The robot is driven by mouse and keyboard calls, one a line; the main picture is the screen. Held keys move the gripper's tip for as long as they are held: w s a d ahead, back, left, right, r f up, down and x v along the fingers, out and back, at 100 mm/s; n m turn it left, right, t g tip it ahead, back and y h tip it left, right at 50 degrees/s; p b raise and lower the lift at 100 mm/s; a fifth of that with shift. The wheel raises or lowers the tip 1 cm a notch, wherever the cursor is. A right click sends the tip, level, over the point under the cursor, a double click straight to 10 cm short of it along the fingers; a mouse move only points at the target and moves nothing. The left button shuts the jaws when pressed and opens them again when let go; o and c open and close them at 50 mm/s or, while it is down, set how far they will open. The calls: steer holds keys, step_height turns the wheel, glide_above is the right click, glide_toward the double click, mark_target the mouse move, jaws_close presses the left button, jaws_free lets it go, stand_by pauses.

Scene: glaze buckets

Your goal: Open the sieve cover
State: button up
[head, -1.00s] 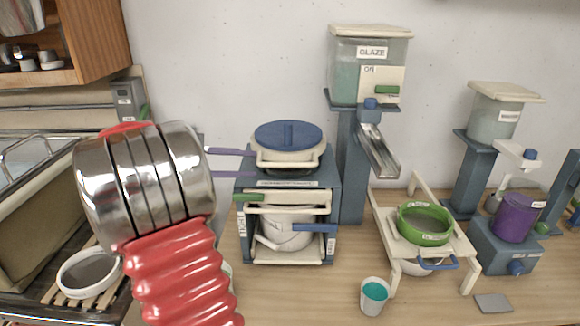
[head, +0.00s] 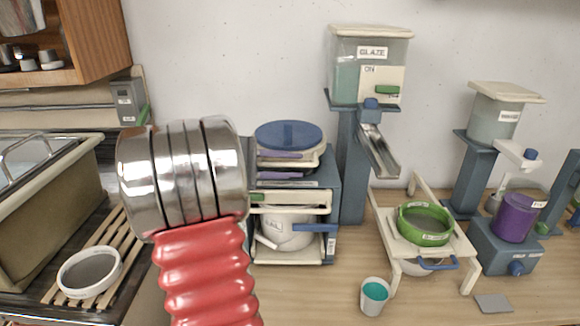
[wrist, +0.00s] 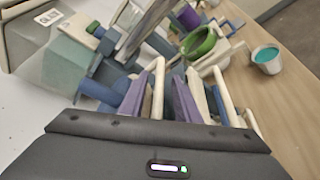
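A round blue lid (head: 289,135) lies flat on a cream round body on top of a blue-grey stand (head: 325,180), left of centre in the head view. No lifted edge shows. My gripper (head: 295,165) has two purple fingers, apart one above the other, reaching in from the left just below the lid at the cream body. In the wrist view the fingers (wrist: 166,95) also stand apart, with cream and blue parts close by. Whether they touch anything cannot be told. A green ring with a grey mesh-like inside (head: 424,224) sits on a cream stand to the right.
A white labelled pot (head: 285,232) stands in the lower bay of the blue-grey stand. A glaze tank (head: 370,65) with a metal chute (head: 378,150) rises right behind it. A teal-filled cup (head: 375,295) and a purple pot (head: 515,216) stand farther right. Open table lies in front.

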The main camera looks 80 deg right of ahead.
steer(key=shift+c, duration=0.2)
jaws_close()
stand_by(0.4)
steer(key=shift+a, duration=0.2)
steer(key=shift+d, duration=0.1)
